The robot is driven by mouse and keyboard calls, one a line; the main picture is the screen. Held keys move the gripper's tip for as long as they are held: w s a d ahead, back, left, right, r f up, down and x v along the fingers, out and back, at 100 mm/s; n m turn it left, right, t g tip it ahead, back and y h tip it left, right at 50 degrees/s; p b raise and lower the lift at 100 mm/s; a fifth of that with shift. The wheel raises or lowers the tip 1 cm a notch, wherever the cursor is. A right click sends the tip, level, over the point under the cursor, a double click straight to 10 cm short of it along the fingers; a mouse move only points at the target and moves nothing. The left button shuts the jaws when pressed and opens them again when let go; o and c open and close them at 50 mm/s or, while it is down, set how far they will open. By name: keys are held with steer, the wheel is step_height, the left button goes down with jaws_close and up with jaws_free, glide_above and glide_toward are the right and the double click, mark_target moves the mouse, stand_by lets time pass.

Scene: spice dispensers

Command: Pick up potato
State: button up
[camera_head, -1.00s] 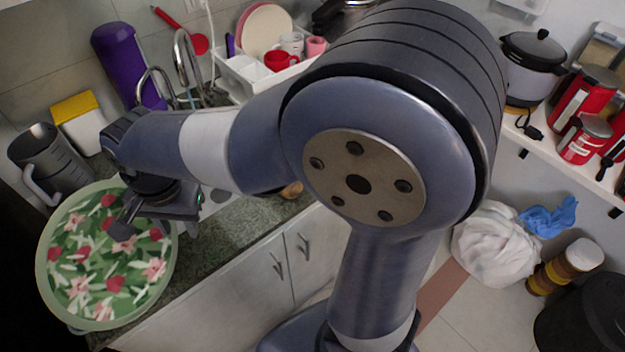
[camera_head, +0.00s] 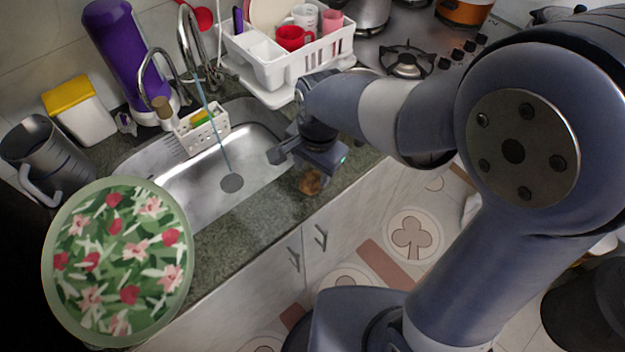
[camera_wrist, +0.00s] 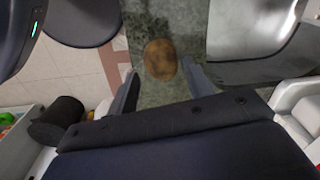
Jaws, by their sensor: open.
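The brown potato (camera_head: 310,182) lies on the speckled green-grey counter (camera_head: 237,219), near its front edge and to the right of the sink. My gripper (camera_head: 292,165) is above the counter beside the potato, and partly covers it in the head view. In the wrist view the potato (camera_wrist: 160,59) shows just beyond the fingertips, roughly between them. My gripper (camera_wrist: 160,85) is open and empty there, with one finger on each side. I cannot tell its exact height above the potato.
A steel sink (camera_head: 190,195) with a sponge caddy (camera_head: 202,128) lies left of my gripper. A white dish rack (camera_head: 290,60) with cups stands behind it. A floral round tray (camera_head: 118,262) is at the left. The counter drops off to cabinets in front.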

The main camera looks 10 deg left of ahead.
mark_target(311, 179)
steer(key=shift+w+a+f+p, duration=0.1)
steer(key=shift+f+p, duration=0.1)
steer(key=shift+f, duration=1.05)
steer(key=shift+a+f+p, duration=0.1)
steer(key=shift+f+p, duration=0.05)
steer(key=shift+f, duration=1.1)
steer(key=shift+c, duration=0.6)
steer(key=c, duration=0.5)
steer(key=shift+c, duration=0.2)
